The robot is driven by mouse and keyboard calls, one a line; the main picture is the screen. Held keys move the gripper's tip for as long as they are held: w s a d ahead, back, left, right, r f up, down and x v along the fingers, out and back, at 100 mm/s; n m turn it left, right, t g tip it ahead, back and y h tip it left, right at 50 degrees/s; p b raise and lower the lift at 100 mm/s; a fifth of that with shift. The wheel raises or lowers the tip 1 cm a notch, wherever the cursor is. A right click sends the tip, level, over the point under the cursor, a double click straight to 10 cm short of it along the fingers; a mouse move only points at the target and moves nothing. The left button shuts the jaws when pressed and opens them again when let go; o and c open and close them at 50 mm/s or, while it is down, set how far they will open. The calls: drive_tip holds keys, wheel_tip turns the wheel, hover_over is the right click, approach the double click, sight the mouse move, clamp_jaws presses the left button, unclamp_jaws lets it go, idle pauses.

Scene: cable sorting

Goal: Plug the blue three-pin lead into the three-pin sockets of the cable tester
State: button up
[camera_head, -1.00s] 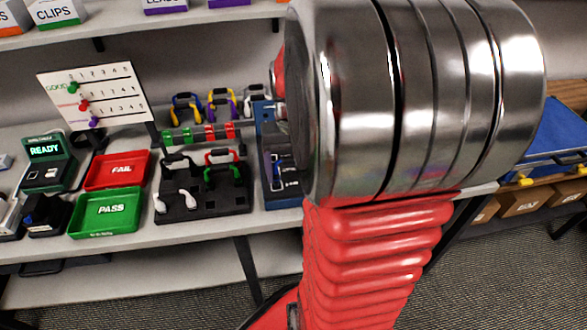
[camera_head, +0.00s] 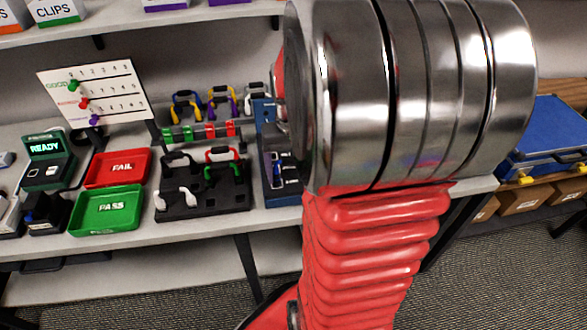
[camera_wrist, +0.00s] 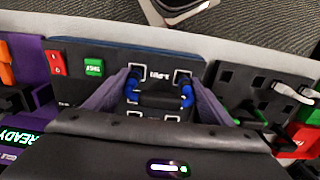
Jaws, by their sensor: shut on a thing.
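The cable tester (camera_wrist: 120,73) is a dark panel with a blue edge, a red switch and a green TEST button. Its "3-PIN" label lies between two white-framed sockets, the left one (camera_wrist: 136,68) and the right one (camera_wrist: 182,76). The blue three-pin lead (camera_wrist: 160,96) has a dark body and a blue plug at each end. My gripper (camera_wrist: 160,97) is shut on the lead, one grey-purple finger at each side. The plugs are right by the sockets; I cannot tell whether they are inside. In the head view the tester (camera_head: 268,116) is partly behind my arm, which hides my gripper.
A black rack (camera_head: 204,204) with several leads stands beside the tester. Further left are a green PASS tray (camera_head: 85,229), a red FAIL tray (camera_head: 100,178) and a green device (camera_head: 45,172) reading READY. A blue case (camera_head: 548,128) stands at the right.

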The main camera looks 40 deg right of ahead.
sight(291, 157)
drive_tip(key=shift+f, duration=0.45)
idle(0.8)
drive_tip(key=o, duration=1.2)
drive_tip(key=shift+c, duration=0.2)
drive_tip(key=shift+o, duration=0.3)
drive_tip(key=shift+r, duration=4)
drive_tip(key=s+a+r+n+t, duration=0.2)
drive_tip(key=a+n, duration=0.1)
drive_tip(key=a, duration=0.8)
drive_tip(key=s+a+r+n+t, duration=0.2)
drive_tip(key=a+r+n+t, duration=0.1)
drive_tip(key=a, duration=0.8)
drive_tip(key=shift+a+r+n+t, duration=0.25)
drive_tip(key=shift+a+n+t, duration=0.05)
drive_tip(key=shift+a+n, duration=0.1)
